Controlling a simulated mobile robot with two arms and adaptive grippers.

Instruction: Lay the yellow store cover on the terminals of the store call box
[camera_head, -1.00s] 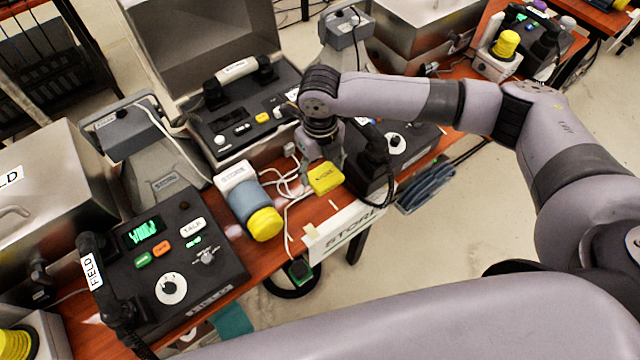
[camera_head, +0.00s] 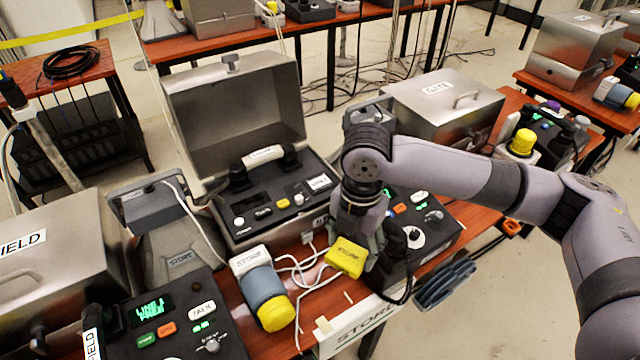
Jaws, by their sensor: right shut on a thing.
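The yellow store cover (camera_head: 346,257) is a small block with dark lettering. My right gripper (camera_head: 357,236) comes down from above and is shut on it. The cover is over the front part of the wooden table, right of white cables. The open metal call box (camera_head: 237,101) stands behind and to the left, with a white-labelled handset (camera_head: 264,156) on its dark panel (camera_head: 276,205). I cannot make out its terminals; white cables run from its front right corner. Whether the cover touches anything beneath is unclear. My left gripper is not in view.
A STORE-labelled device with a yellow cap (camera_head: 276,313) lies left of the cover. A dark phone panel (camera_head: 432,229) is close on the right. The field phone (camera_head: 170,325) is front left. A closed metal box (camera_head: 443,97) stands behind my right arm.

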